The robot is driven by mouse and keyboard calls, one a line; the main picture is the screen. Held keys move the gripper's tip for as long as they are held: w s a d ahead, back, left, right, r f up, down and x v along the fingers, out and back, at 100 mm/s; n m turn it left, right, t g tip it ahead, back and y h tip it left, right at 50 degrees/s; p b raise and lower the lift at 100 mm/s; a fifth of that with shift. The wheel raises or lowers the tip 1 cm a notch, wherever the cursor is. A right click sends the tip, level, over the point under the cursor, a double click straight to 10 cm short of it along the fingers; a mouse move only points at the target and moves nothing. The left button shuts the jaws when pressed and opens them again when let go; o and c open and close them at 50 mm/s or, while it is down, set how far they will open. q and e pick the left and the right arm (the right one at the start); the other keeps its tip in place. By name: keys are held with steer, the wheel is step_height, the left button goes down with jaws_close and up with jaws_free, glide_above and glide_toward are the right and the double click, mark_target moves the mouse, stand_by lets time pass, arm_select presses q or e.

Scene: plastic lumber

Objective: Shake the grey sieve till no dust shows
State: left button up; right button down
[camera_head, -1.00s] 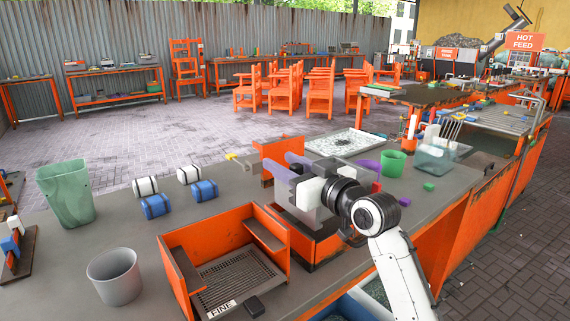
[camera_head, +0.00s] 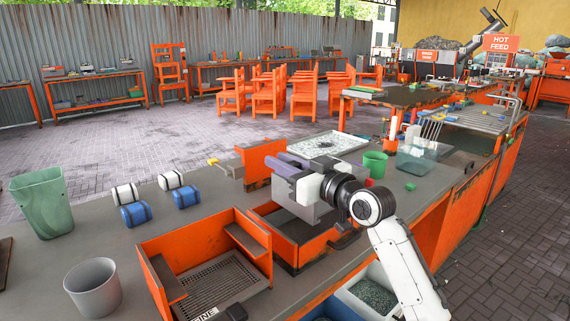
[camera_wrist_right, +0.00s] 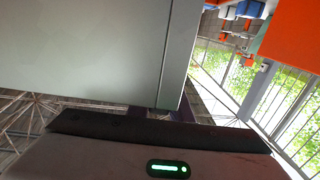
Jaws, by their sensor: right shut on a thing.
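My right gripper (camera_head: 292,168) reaches in from the right and is shut on the grey sieve (camera_head: 306,210). The sieve is held above an orange-walled tray (camera_head: 286,249) on the bench. In the right wrist view a plain grey face of the sieve (camera_wrist_right: 90,55) fills the upper left, close to the gripper. The sieve's inside is hidden, so I cannot tell whether dust shows. My left gripper is not in view.
An orange bin with a dark grate (camera_head: 215,283) stands just left. A grey cup (camera_head: 94,289), green bin (camera_head: 42,203) and several white and blue rolls (camera_head: 135,215) lie farther left. A speckled white tray (camera_head: 327,143) and green cup (camera_head: 375,163) are behind.

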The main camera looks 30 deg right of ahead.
steer(key=c, duration=1.6)
jaws_free()
steer(key=s, duration=0.3)
steer(key=s+d, duration=0.1)
steer(key=s, duration=0.3)
steer(key=s+b, duration=0.1)
steer(key=s, duration=0.2)
steer(key=shift+s+d, duration=0.15)
steer(key=shift+d, duration=0.1)
